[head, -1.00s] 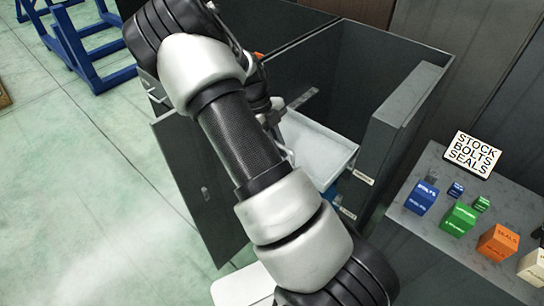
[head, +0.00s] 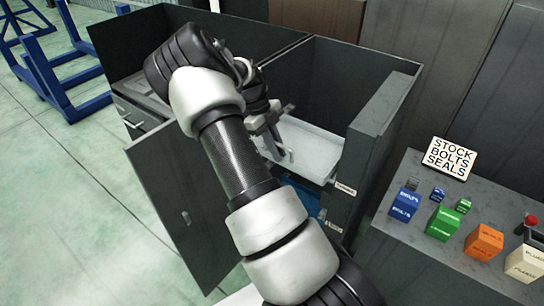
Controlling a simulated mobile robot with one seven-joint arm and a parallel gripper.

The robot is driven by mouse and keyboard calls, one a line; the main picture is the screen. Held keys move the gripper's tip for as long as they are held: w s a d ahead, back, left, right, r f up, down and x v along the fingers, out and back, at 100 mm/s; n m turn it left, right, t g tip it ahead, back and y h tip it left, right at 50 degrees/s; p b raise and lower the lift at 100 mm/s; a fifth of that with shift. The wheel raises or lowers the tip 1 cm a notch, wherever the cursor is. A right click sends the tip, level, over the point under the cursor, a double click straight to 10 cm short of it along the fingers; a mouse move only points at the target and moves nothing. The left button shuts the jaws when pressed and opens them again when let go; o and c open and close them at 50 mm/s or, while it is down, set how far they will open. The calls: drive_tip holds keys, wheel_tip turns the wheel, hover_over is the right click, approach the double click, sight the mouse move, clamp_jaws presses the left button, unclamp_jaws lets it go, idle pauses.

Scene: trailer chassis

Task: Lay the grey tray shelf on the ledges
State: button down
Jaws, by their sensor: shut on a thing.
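The grey tray shelf (head: 315,146) is a pale, shallow tray inside the right bay of the dark cabinet (head: 382,120). It looks roughly level, with its front edge near the bay's opening. My gripper (head: 285,153) is at the tray's left part and is shut on it. My arm covers the tray's left end and much of the grip. The ledges cannot be made out, so I cannot tell whether the tray touches them.
An open cabinet door (head: 190,205) stands in front, left of my arm. A blue thing (head: 308,200) shows below the tray. On the right, a bench (head: 400,236) carries coloured boxes and a sign (head: 450,158). Blue frames (head: 62,70) stand at the far left.

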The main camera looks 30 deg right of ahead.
drive_tip(key=b, duration=0.1)
approach(296, 148)
drive_tip(key=x, duration=0.5)
drive_tip(key=shift+s+d+r, duration=0.1)
drive_tip(key=shift+s, duration=0.1)
drive_tip(key=shift+f+b, duration=0.65)
drive_tip(key=shift+f, duration=0.05)
drive_tip(key=c, duration=1.3)
unclamp_jaws()
drive_tip(key=shift+o, duration=0.2)
drive_tip(key=shift+r, duration=0.1)
drive_tip(key=shift+r+p, duration=1.2)
drive_tip(key=shift+r, duration=1.2)
